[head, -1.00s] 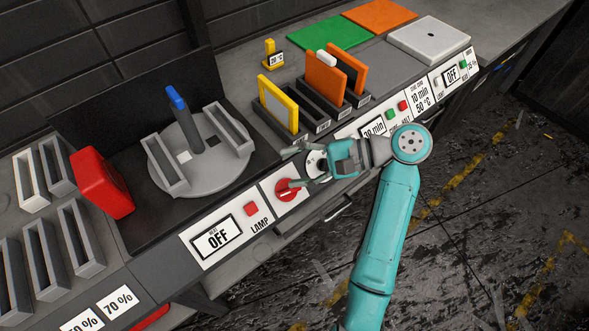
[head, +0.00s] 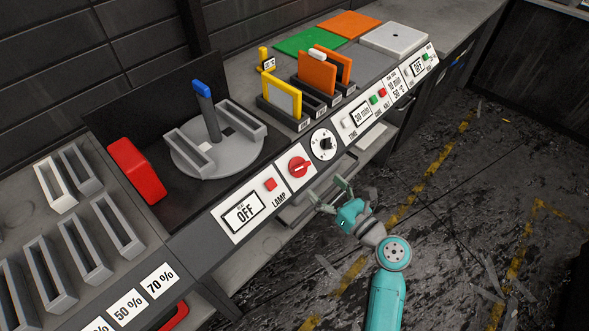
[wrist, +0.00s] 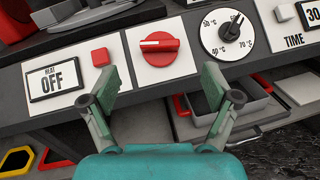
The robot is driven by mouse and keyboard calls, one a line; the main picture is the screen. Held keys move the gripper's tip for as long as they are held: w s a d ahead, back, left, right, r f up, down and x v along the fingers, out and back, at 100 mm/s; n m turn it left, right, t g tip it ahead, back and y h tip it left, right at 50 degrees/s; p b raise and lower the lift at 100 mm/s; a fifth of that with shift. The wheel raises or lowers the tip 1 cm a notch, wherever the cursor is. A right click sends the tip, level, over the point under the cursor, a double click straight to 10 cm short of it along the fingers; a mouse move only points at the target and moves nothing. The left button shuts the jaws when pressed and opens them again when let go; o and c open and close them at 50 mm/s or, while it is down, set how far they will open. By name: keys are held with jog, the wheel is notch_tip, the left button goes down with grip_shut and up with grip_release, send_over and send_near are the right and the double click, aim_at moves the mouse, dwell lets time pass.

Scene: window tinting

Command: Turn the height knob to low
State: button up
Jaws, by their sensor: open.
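A red round knob (head: 300,167) with a raised grip sits on a white plate on the slanted front panel, beside the LAMP label. In the wrist view the red knob (wrist: 159,46) shows a white mark on its left part, and its grip lies roughly sideways. No height lettering is readable, so I cannot tell its setting. My gripper (head: 329,193) is open and empty, in front of and below the panel edge. In the wrist view my gripper (wrist: 160,88) has its fingers spread below the red knob, apart from it.
A black dial (head: 323,144) with °C marks is right of the red knob. A red button (head: 270,184) and a display reading OFF (head: 243,210) are left of it. A grey turntable (head: 215,150) stands behind.

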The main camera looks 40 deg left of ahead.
aim_at(303, 166)
jog(key=x, duration=0.9)
jog(key=shift+a, duration=0.3)
jog(key=shift+c, duration=0.2)
jog(key=c, duration=1.1)
